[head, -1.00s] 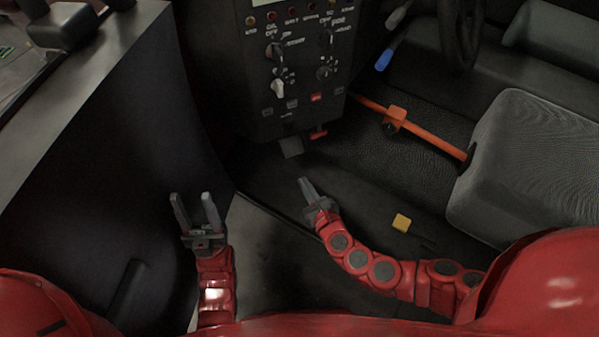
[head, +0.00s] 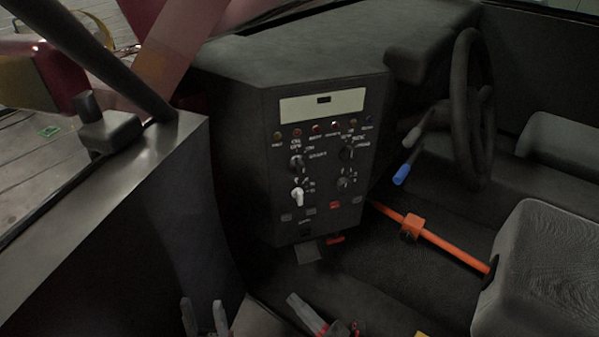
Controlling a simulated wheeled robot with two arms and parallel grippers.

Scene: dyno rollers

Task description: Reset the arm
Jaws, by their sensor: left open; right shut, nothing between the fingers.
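My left gripper (head: 205,318) shows only its fingertips at the bottom edge of the head view. Its two grey fingers point up and stand apart, with nothing between them. My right gripper (head: 302,308) is to its right, also at the bottom edge, with its grey fingers together and empty. Both are low in front of the dark control panel (head: 315,190) and apart from it. The rest of both arms is almost wholly out of the frame.
The panel carries knobs, lights and a red switch. An orange bar (head: 440,243) runs to a grey seat (head: 545,270) at right. A steering wheel (head: 470,110) and a blue-tipped lever (head: 402,174) stand behind. A door (head: 110,200) bounds the left. A yellow block is barely visible at the bottom edge.

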